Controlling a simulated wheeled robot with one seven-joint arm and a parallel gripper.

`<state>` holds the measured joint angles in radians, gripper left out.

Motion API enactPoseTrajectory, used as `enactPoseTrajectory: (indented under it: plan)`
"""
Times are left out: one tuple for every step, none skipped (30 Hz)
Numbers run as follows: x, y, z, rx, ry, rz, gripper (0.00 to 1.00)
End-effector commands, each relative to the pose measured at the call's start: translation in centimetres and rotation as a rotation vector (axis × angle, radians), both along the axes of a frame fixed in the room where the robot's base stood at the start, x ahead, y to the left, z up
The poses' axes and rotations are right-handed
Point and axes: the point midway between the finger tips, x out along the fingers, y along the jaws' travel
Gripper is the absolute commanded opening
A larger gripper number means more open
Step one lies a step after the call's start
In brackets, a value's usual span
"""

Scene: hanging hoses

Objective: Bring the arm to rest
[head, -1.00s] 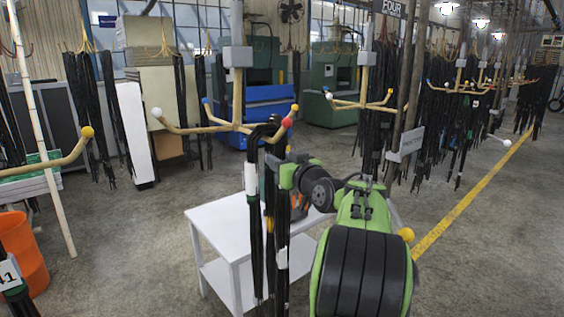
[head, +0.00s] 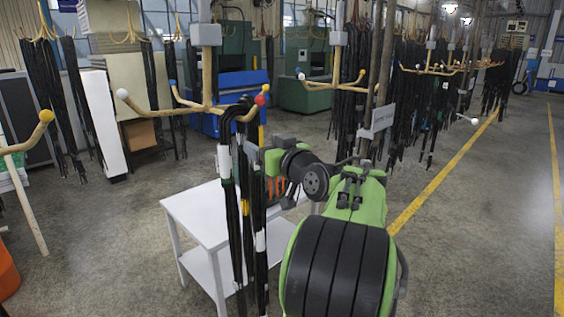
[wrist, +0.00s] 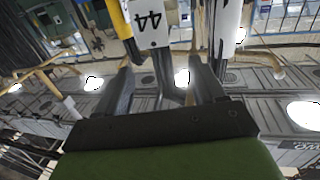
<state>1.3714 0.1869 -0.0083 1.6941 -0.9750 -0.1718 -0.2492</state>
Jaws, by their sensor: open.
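My gripper (wrist: 165,85) is in the wrist view, its two dark fingers spread apart. Black hose and a white label reading 44 (wrist: 150,22) show just beyond the fingertips; I cannot tell whether any hose touches a finger. In the head view my green arm reaches left toward a bundle of black hoses (head: 233,215) with white bands. The bundle hangs over the red-tipped end of a tan hook (head: 207,108). My fingers are not clear there.
A white table (head: 190,213) stands behind and left of the bundle. A yellow-tipped hook (head: 30,139) juts in at the left. More hoses (head: 375,110) hang from racks behind the arm. Open floor with a yellow line (head: 445,175) lies to the right.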

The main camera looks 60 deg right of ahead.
Motion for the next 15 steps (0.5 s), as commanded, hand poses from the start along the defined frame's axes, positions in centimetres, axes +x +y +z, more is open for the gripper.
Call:
enactPoseTrajectory:
  plan:
    - [-1.5, 0.5, -0.4, -0.004, -0.001, -0.006, 0.69]
    - [-2.3, 0.9, -0.5, -0.003, -0.001, -0.005, 0.69]
    - [-3.3, 1.4, -0.4, -0.004, -0.001, -0.005, 0.69]
    - [-4.1, 1.7, -0.4, -0.003, -0.002, -0.006, 0.69]
    - [-4.9, 2.1, -0.4, -0.004, -0.002, -0.004, 0.69]
    - [-5.8, 2.5, -0.4, -0.003, -0.002, -0.005, 0.69]
    - [-6.5, 2.9, -0.3, -0.003, -0.002, -0.004, 0.69]
    - [-7.1, 3.1, -0.3, -0.003, -0.003, -0.003, 0.69]
    - [-7.8, 3.5, -0.2, -0.003, -0.003, -0.003, 0.69]
    - [-8.2, 3.7, -0.2, -0.002, -0.002, -0.002, 0.69]
    - [-8.6, 3.9, -0.2, -0.003, -0.002, -0.001, 0.69]
    - [-9.0, 4.1, -0.1, -0.003, -0.003, 0.000, 0.69]
    - [-9.2, 4.2, -0.1, -0.003, -0.003, 0.000, 0.69]
    - [-9.4, 4.2, 0.0, -0.003, -0.003, -0.001, 0.69]
    - [-9.5, 4.3, 0.0, -0.003, -0.003, 0.000, 0.69]
